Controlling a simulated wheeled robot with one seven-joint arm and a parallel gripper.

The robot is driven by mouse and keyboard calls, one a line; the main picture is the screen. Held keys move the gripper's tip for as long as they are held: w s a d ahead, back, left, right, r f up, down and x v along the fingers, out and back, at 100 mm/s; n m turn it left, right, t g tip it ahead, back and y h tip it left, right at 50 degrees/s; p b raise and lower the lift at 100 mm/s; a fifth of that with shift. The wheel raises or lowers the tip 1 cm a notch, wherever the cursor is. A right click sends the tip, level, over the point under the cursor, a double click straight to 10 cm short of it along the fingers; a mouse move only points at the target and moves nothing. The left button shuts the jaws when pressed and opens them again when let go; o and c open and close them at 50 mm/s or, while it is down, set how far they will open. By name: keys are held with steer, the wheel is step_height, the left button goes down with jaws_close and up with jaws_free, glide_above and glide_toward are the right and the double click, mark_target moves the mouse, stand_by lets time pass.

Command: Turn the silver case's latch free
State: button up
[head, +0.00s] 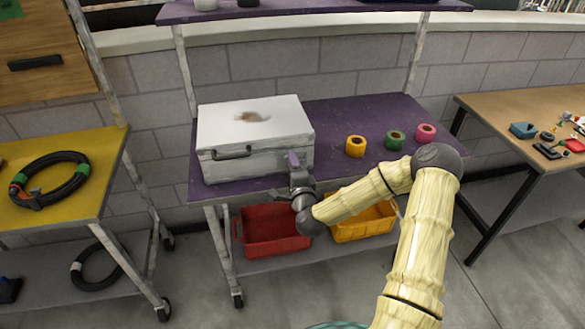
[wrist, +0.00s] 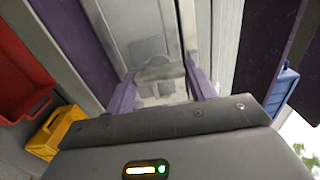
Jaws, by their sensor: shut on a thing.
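The silver case (head: 255,125) sits closed on the purple cart's shelf, with a dark handle (head: 231,152) on its front. My gripper (head: 293,160) is at the right part of the case's front, where the latch is. In the wrist view my gripper (wrist: 160,92) has its two purple fingers on either side of the metal latch (wrist: 160,73), shut on it. The case front (wrist: 140,25) fills the upper middle of that view. In the head view my gripper hides the latch.
Yellow, green and pink tape rolls (head: 396,140) stand on the purple shelf (head: 340,112) right of the case. A red bin (head: 272,232) and a yellow bin (head: 362,222) sit below. A yellow-topped cart (head: 85,200) stands left, and a wooden table (head: 500,100) right.

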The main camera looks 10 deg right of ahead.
stand_by(0.4)
steer(key=o, duration=1)
steer(key=shift+d, duration=0.1)
steer(key=shift+s, duration=0.15)
steer(key=s+p, duration=1)
steer(key=s, duration=0.7)
steer(key=shift+s, duration=0.1)
